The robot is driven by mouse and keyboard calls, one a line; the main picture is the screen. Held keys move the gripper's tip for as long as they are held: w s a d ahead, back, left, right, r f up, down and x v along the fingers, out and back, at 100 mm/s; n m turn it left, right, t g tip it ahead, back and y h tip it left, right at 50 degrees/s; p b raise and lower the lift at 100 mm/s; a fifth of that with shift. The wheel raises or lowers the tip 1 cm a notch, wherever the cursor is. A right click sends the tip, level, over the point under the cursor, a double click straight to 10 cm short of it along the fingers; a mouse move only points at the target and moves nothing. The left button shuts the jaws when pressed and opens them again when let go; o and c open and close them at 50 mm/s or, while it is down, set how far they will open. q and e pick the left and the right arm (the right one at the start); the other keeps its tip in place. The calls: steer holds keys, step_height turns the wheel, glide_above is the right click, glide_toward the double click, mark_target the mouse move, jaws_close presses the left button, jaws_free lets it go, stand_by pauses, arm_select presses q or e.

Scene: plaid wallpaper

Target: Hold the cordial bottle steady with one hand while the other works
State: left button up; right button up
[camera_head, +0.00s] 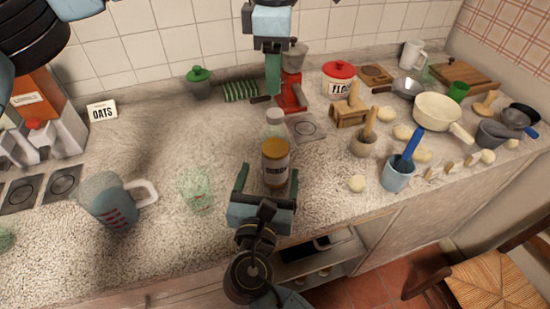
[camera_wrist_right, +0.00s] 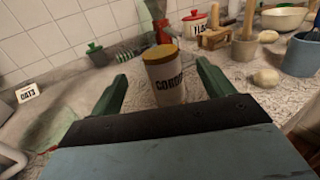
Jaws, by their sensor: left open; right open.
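The bottle's lower front is partly hidden by my right gripper.
A pale-topped container (camera_head: 275,120) stands close behind the bottle, and a red grinder (camera_head: 291,92) is farther back. A green glass (camera_head: 196,188) and a blue-grey jug (camera_head: 110,198) stand left. A mortar (camera_head: 363,145) and blue cup (camera_head: 397,177) stand right.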

mark_target(275, 113)
steer(key=w, duration=0.3)
steer(key=w+d, duration=0.1)
steer(key=w, duration=0.5)
steer(key=shift+w+d, duration=0.1)
steer(key=shift+d, duration=0.15)
steer(key=c, duration=1.7)
arm_select(q)
steer(key=m, duration=0.5)
steer(key=shift+m, duration=0.4)
arm_select(e)
jaws_close()
arm_select(q)
steer(key=m, duration=0.5)
steer(key=shift+m, duration=0.3)
steer(key=m, duration=1.1)
steer(key=shift+f, duration=4)
